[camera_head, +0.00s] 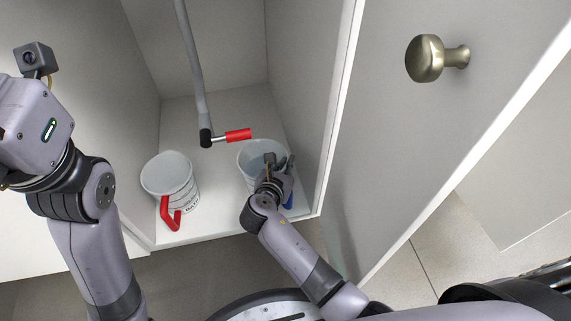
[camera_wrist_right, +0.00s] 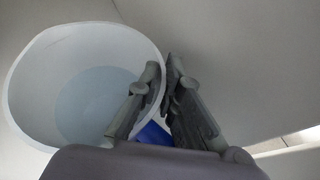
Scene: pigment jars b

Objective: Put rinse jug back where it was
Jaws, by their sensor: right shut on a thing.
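A white jug with a blue handle (camera_head: 255,152) is inside the cabinet at the right, close to the side wall; no name on it is readable. It also shows in the right wrist view (camera_wrist_right: 45,60), upright, with a pale blue-grey bottom inside. My right gripper (camera_head: 279,162) is shut on its rim beside the blue handle, one finger inside the wall and one outside (camera_wrist_right: 160,85). I cannot tell whether its base touches the cabinet floor. A second white jug (camera_head: 168,175) with a red handle and dark lettering stands at the left. My left gripper's fingers are out of view.
A grey pipe (camera_head: 192,60) with a red-handled tap (camera_head: 238,135) hangs between the jugs and above them. The cabinet door (camera_head: 400,130) with a brass knob (camera_head: 427,59) stands open at the right. The cabinet floor (camera_head: 215,205) is bare between the jugs.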

